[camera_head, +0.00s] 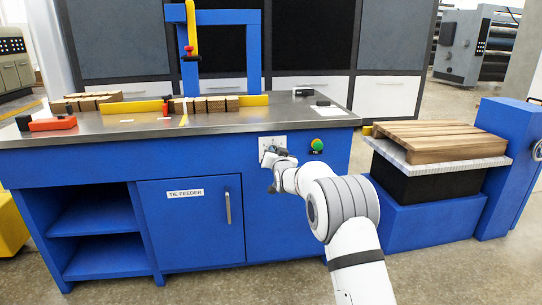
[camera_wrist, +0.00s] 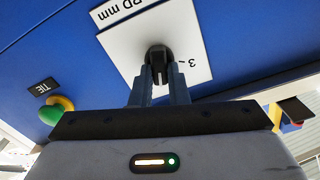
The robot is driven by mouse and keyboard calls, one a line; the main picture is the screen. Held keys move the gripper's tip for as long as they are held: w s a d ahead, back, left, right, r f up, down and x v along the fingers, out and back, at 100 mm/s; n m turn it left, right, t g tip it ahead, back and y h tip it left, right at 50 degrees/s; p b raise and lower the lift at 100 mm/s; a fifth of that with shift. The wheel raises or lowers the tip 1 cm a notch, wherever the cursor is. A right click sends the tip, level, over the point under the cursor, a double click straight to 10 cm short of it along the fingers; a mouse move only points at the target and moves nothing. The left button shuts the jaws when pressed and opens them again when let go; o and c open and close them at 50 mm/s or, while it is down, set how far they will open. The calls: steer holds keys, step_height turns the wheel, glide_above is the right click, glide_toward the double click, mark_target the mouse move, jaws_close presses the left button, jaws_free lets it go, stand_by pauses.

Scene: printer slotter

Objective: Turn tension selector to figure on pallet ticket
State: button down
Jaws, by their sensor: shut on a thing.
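The tension selector is a black knob (camera_wrist: 159,52) on a white plate (camera_wrist: 118,40) fixed to the blue front of the bench. In the wrist view the plate looks upside down, with "RD mm" and a "3" legible and other marks hidden. My gripper (camera_wrist: 160,78) has its two grey fingers shut on the knob. In the head view the plate (camera_head: 280,141) shows behind my gripper (camera_head: 268,158), and the knob is hidden there. I cannot make out the knob's setting. No pallet ticket with a legible figure shows.
A green button (camera_head: 317,145) is right of the plate; it also shows in the wrist view (camera_wrist: 52,114) near a "TIE" label (camera_wrist: 42,88). A wooden pallet stack (camera_head: 430,138) stands on the right. The bench top (camera_head: 290,116) holds bundles and a yellow guide.

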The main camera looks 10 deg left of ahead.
steer(key=shift+a+f+m+b, duration=0.1)
steer(key=shift+f+m+b, duration=0.15)
steer(key=shift+m, duration=1.1)
steer(key=shift+d+f+m+b, duration=0.1)
steer(key=shift+f+m+b, duration=0.15)
steer(key=shift+m, duration=1.15)
steer(key=shift+a+f+m+b, duration=0.15)
steer(key=shift+m+b, duration=0.2)
steer(key=shift+m, duration=1)
steer(key=shift+r, duration=0.1)
steer(key=c, duration=1.7)
jaws_free()
steer(key=shift+a, duration=0.1)
steer(key=o, duration=0.3)
steer(key=shift+d+r, duration=0.2)
steer(key=shift+d, duration=0.1)
